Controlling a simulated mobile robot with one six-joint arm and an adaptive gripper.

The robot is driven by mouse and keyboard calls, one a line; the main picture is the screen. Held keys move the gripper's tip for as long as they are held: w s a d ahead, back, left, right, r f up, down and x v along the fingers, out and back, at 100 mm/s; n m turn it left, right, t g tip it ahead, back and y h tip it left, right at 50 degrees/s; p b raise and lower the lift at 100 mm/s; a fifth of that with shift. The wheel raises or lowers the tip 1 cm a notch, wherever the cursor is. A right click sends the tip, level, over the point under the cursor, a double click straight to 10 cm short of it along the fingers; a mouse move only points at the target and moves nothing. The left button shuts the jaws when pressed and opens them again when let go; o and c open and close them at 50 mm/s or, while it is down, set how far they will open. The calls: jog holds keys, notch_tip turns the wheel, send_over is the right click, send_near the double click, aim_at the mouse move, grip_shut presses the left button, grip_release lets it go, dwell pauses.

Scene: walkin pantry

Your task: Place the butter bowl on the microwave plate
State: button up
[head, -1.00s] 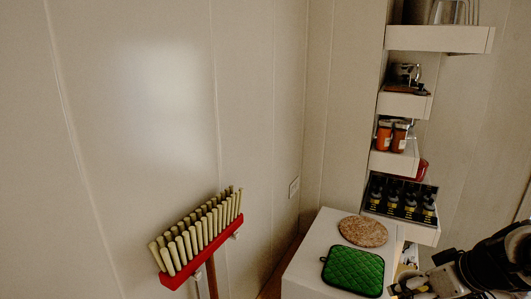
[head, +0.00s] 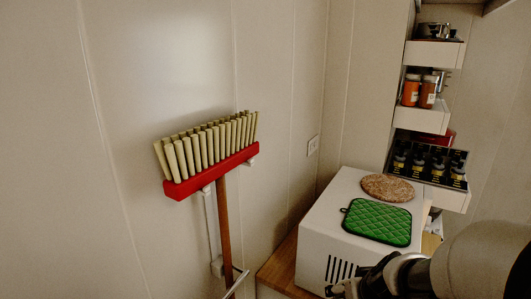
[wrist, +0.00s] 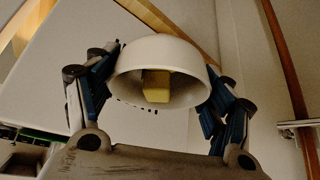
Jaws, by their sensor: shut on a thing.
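A white bowl (wrist: 165,55) with a yellow block of butter (wrist: 156,87) inside shows in the wrist view. My gripper (wrist: 160,78) is shut on it, with blue-and-black fingers on both sides of the bowl. In the head view, my arm comes in at the lower right; the bowl cannot be seen there. The white microwave (head: 331,218) stands in the corner on a wooden surface, its vent slots facing front. No plate inside it is visible. In the wrist view a pale, slotted face lies behind the bowl.
A green quilted pot holder (head: 377,222) and a round cork-like trivet (head: 388,188) lie on the microwave. A red-headed broom (head: 212,172) hangs on the wall to the left. Shelves at right hold jars (head: 419,91) and a rack of dark bottles (head: 428,162).

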jog(key=w+a+f, duration=0.2)
jog(key=a+f, duration=0.1)
jog(key=a, duration=0.3)
jog(key=shift+a+f, duration=0.15)
jog(key=shift+f, duration=0.1)
jog(key=shift+r, duration=0.1)
